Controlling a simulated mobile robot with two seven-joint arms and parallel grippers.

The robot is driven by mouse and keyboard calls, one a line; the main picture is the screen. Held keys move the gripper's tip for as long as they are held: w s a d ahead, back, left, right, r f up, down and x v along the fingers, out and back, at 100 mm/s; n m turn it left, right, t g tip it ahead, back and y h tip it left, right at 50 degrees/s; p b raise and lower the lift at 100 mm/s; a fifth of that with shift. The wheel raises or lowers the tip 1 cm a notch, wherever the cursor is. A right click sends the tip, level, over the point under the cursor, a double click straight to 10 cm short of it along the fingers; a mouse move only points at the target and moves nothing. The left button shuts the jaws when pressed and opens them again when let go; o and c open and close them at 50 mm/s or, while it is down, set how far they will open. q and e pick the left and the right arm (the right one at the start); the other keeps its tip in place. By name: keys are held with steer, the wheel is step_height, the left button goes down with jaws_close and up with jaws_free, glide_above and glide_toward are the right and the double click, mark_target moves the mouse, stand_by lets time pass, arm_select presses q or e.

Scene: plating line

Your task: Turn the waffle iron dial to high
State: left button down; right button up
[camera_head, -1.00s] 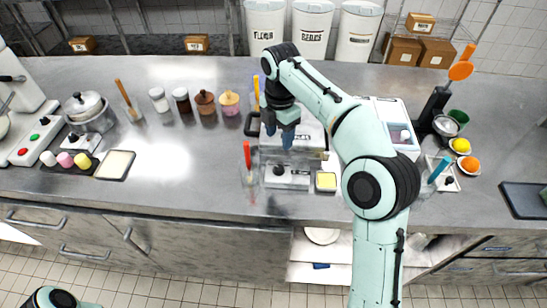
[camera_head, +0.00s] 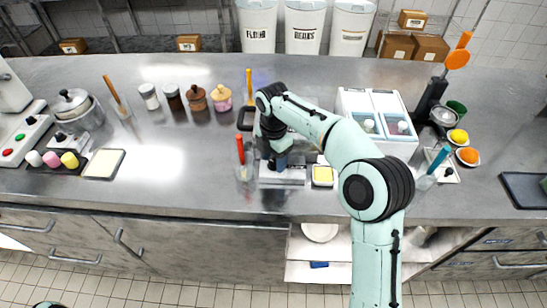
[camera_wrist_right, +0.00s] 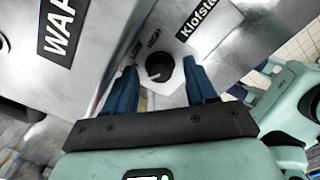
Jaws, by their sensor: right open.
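The waffle iron (camera_head: 293,175) stands near the counter's front edge, mostly hidden behind my right arm in the head view. In the right wrist view its metal front panel (camera_wrist_right: 185,30) carries a black round dial (camera_wrist_right: 159,68) beside the small labels LOW and HIGH. I cannot tell surely which mark the dial points to. My right gripper (camera_head: 277,165) is right at the panel. In the right wrist view its two blue fingers (camera_wrist_right: 160,68) are open on either side of the dial, with gaps visible. My left gripper is out of view.
A yellow-filled square dish (camera_head: 323,176) sits right of the iron. A clear holder with a red-handled utensil (camera_head: 240,152) stands close on its left. A white two-lid container (camera_head: 375,112) is behind my arm.

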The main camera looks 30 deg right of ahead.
jaws_close()
